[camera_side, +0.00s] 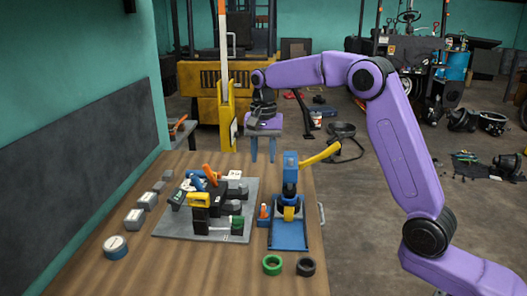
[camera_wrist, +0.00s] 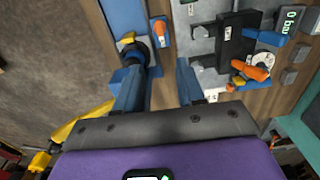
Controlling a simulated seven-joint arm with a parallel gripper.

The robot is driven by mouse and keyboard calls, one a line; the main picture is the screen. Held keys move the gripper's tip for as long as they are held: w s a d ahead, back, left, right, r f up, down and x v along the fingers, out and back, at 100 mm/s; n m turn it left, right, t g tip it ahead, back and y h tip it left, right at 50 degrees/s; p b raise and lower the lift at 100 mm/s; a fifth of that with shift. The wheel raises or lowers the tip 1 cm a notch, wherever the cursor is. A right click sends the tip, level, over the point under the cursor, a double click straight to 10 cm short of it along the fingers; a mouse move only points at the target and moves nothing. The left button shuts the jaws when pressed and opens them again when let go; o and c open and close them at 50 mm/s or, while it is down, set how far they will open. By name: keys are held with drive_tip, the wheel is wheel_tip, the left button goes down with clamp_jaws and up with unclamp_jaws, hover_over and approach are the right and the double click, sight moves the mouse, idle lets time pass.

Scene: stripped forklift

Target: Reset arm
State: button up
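My gripper (camera_side: 263,158) hangs at the back edge of the wooden table in the side view, with its two blue fingers pointing down. In the wrist view my gripper (camera_wrist: 159,68) has its fingers wide apart. Nothing is between them but a view of the table far below. My arm arches over from the right. The blue press-like device with a yellow lever (camera_side: 290,185) stands upright on the table, clear of my gripper. The grey board with valves and levers (camera_side: 245,232) lies to its left; its fittings also show in the wrist view (camera_wrist: 238,45).
Grey boxes (camera_side: 148,200) and a round blue-sided part (camera_side: 115,247) sit at the table's left. A green ring (camera_side: 272,264) and a black ring (camera_side: 306,266) lie near the front. A yellow forklift (camera_side: 200,95) stands behind. The front table area (camera_side: 190,275) is bare.

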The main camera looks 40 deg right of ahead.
drive_tip(key=shift+r, duration=0.3)
drive_tip(key=s+a+n, duration=0.4)
drive_tip(key=s+n, duration=0.1)
drive_tip(key=s, duration=0.3)
drive_tip(key=s+a+n, duration=0.4)
drive_tip(key=s+n, duration=0.1)
drive_tip(key=s, duration=0.4)
drive_tip(key=s+d+f+n, duration=0.2)
drive_tip(key=s+n, duration=0.2)
drive_tip(key=s, duration=0.3)
drive_tip(key=s+d+f+n, duration=0.2)
drive_tip(key=s+n, duration=0.2)
drive_tip(key=s, duration=0.4)
drive_tip(key=s+d+f+n, duration=0.2)
drive_tip(key=s+d+n, duration=0.1)
drive_tip(key=s, duration=0.4)
drive_tip(key=shift+s+n, duration=0.35)
drive_tip(key=shift+n, duration=0.05)
